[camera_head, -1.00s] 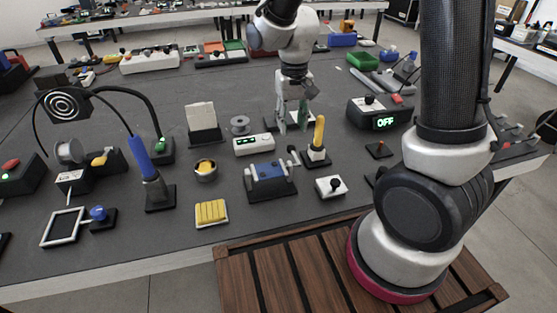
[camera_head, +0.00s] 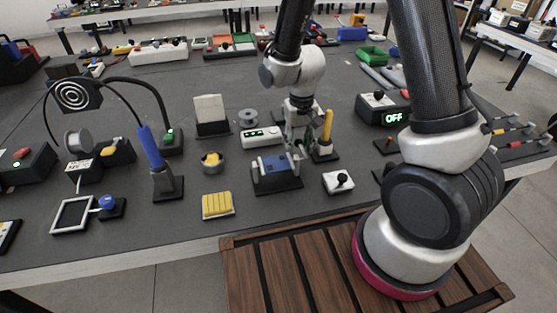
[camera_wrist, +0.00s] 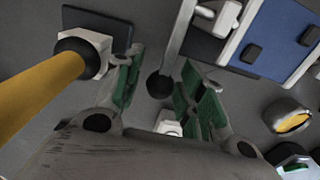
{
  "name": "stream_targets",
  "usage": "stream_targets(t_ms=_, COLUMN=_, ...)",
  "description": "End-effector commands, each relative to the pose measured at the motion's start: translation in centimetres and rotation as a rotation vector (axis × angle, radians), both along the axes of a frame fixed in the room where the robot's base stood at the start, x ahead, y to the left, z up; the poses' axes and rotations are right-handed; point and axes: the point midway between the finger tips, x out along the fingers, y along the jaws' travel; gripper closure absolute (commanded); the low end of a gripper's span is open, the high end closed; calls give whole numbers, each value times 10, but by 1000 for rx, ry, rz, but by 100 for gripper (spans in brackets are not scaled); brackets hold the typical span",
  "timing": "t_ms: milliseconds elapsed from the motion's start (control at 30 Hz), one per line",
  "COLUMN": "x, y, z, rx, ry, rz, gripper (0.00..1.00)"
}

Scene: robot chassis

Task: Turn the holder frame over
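The holder frame with its blue board (camera_head: 275,164) stands in a dark-based stand at the middle front of the table. In the wrist view the blue board (camera_wrist: 275,38), with dark clips on it, shows at upper right. A grey rod with a black ball end (camera_wrist: 159,85) shows near the frame. My gripper (camera_head: 294,147) is just behind and right of the frame and points down. In the wrist view my gripper (camera_wrist: 161,68) is open, with green pads either side of the black ball. Contact cannot be told. The ball is hidden in the head view.
A yellow-handled tool (camera_head: 326,126) stands upright close to the right of my gripper, also large at left in the wrist view (camera_wrist: 40,92). A white box with a black knob (camera_head: 338,181) is at front right. A display box (camera_head: 262,137) stands behind the frame.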

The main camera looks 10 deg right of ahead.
Motion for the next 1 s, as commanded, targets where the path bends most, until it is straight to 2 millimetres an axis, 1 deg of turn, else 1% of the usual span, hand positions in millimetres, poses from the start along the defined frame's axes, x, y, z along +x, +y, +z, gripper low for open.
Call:
stream_targets(t_ms=133, x=0, y=0, z=0, rx=0, ry=0, rz=0, gripper=61)
stream_targets(t_ms=167, x=0, y=0, z=0, rx=0, ry=0, rz=0, gripper=66)
stream_targets(t_ms=333, x=0, y=0, z=0, rx=0, ry=0, rz=0, gripper=84)
stream_targets(t_ms=633, x=0, y=0, z=2, rx=1, ry=-1, rz=0, gripper=84)
stream_targets(t_ms=1000, x=-2, y=0, z=18, rx=1, ry=-1, rz=0, gripper=83)
